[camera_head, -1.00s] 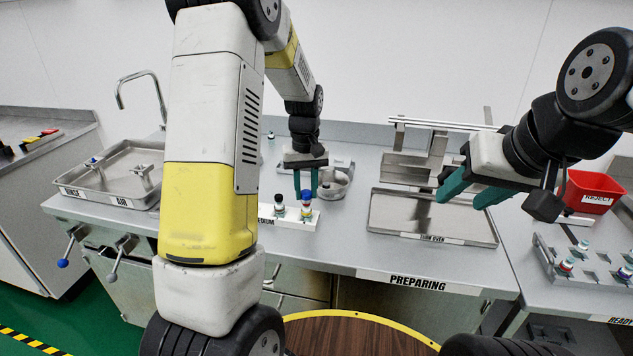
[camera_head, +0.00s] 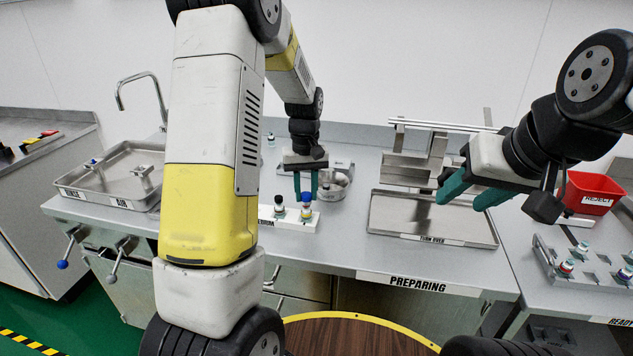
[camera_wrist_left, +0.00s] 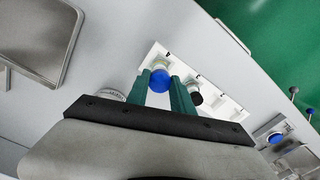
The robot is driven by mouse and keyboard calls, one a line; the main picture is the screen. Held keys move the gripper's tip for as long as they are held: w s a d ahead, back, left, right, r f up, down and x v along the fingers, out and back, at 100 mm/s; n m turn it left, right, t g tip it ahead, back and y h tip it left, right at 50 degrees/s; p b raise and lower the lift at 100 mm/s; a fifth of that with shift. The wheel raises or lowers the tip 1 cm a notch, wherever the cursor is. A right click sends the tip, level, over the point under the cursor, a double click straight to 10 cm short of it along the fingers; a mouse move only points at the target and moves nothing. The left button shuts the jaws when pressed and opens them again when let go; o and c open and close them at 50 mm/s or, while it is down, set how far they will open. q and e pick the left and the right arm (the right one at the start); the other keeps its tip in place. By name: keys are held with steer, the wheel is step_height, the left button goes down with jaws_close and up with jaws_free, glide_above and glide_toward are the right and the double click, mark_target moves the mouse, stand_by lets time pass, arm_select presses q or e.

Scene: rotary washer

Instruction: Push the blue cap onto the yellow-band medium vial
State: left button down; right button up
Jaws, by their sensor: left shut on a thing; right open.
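The blue cap (camera_head: 306,197) sits at the top of a vial (camera_head: 306,212) in the white rack (camera_head: 285,226). I cannot tell whether the cap is fully seated. My right gripper (camera_head: 463,194) is open and empty above the turn-over tray, well to the right.
A black-capped vial (camera_head: 279,203) stands just left in the same rack. A round metal dish (camera_head: 334,186) is behind the left gripper. The turn-over tray (camera_head: 410,232), red reject bin (camera_head: 590,190) and a vial rack (camera_head: 590,262) are to the right.

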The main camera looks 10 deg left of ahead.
arm_select(q)
steer(key=shift+f, duration=0.75)
stand_by(0.8)
steer(key=c, duration=1)
jaws_free()
steer(key=shift+c, duration=0.2)
steer(key=shift+r, duration=0.1)
step_height(320, 180, up, 8)
steer(key=shift+f, duration=0.15)
steer(key=s+r+m+t+h, duration=0.1)
steer(key=s+r+m+t, duration=0.15)
steer(key=s+r, duration=0.75)
steer(key=s+d+r+m+t, duration=0.1)
steer(key=s+t, duration=0.1)
steer(key=s, duration=0.5)
steer(key=s+d+r+m+t+h, duration=0.1)
steer(key=s+r, duration=0.1)
steer(key=s, duration=0.5)
steer(key=shift+t, duration=0.35)
